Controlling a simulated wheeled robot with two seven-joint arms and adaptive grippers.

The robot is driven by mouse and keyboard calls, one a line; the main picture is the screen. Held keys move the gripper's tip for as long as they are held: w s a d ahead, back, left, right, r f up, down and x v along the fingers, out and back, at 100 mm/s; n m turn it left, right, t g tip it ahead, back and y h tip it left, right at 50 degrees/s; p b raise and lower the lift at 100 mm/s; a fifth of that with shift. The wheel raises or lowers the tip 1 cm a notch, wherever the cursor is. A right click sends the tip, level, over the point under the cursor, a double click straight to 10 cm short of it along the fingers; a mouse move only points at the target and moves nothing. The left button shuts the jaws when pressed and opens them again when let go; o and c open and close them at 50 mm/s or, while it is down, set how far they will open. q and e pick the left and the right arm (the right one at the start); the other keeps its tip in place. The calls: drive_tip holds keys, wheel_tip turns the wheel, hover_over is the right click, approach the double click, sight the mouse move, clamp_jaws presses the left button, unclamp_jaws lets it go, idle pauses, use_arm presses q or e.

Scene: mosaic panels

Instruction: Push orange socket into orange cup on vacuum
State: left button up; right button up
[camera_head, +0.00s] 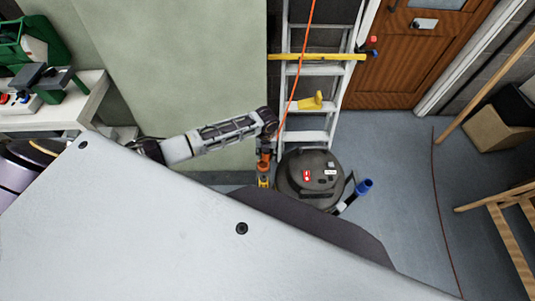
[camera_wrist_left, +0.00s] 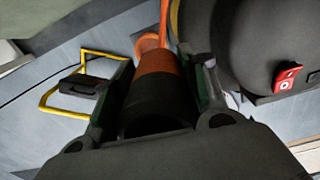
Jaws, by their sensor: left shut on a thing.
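The dark vacuum (camera_head: 325,185) stands on the floor near the ladder, with a red switch on top; it fills the upper right of the left wrist view (camera_wrist_left: 243,45). My left gripper (camera_head: 265,152) is beside the vacuum's left side, pointing down. In the left wrist view it is shut on the orange socket (camera_wrist_left: 152,63), a cylinder with a black near part. A rounded orange piece (camera_wrist_left: 147,41) shows just past the socket, apparently the orange cup; whether they touch I cannot tell. My right gripper is not in view.
An orange cable (camera_head: 302,55) hangs past the ladder (camera_head: 320,69) toward my gripper. A blue hose end (camera_head: 364,186) lies right of the vacuum. A yellow frame (camera_wrist_left: 50,92) is left of the fingers. Open floor (camera_head: 405,180) lies to the right.

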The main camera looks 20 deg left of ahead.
use_arm(q)
drive_tip(key=shift+a, duration=0.75)
drive_tip(key=shift+s+r+n, duration=0.1)
drive_tip(key=shift+s+n, duration=0.1)
drive_tip(key=shift+n, duration=0.2)
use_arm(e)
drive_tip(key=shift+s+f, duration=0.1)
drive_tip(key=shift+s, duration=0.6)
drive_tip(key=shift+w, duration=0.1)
